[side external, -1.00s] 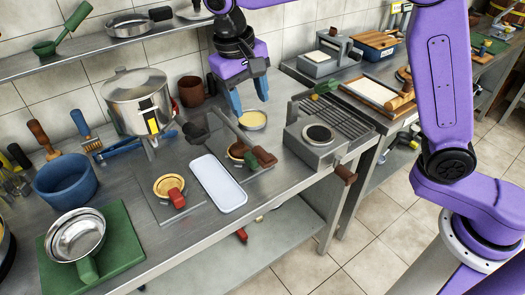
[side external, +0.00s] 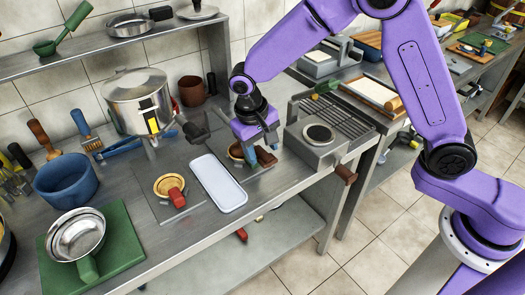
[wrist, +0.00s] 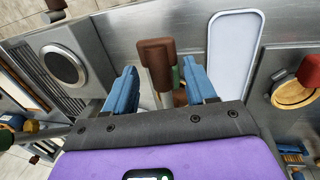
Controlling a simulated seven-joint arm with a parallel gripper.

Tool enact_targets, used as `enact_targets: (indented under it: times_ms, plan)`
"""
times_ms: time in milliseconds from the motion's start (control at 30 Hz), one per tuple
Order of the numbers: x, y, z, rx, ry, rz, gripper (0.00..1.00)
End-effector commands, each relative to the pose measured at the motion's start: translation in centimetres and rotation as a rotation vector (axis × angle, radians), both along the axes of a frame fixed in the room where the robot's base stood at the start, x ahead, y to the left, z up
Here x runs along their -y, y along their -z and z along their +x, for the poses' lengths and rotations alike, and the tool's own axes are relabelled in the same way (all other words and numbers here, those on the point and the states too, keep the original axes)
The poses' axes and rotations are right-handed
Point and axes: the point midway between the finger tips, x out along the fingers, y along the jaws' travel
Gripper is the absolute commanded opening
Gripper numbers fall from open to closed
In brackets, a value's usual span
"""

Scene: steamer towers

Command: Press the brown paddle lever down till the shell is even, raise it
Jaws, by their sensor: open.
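The brown paddle lever (side external: 267,158) is part of the press on the steel table, right of the white tray. In the wrist view the brown paddle (wrist: 156,54) stands between the two blue fingers of my gripper (wrist: 160,82). I cannot tell whether either finger touches it. My gripper (side external: 261,152) is open and low over the press in the side view. A brown round cup (side external: 236,151) shows partly beside the fingers. The shell's surface is hidden by my gripper.
A white tray (side external: 218,184) lies left of the press. A round golden mould (side external: 168,183) with a red handle (side external: 177,198) is farther left. A grey machine with a round plate (side external: 318,134) stands close on the right. A steel pot (side external: 137,98) stands behind left.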

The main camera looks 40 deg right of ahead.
Motion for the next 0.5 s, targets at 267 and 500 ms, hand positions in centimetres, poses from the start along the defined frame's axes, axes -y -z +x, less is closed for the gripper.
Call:
enact_targets:
  times_ms: [267, 500]
  plan:
    - [0.4, 1.7, 0.0, -0.001, 0.0, -0.001, 0.56]
    - [0.4, 1.7, 0.0, 0.0, 0.0, 0.0, 0.56]
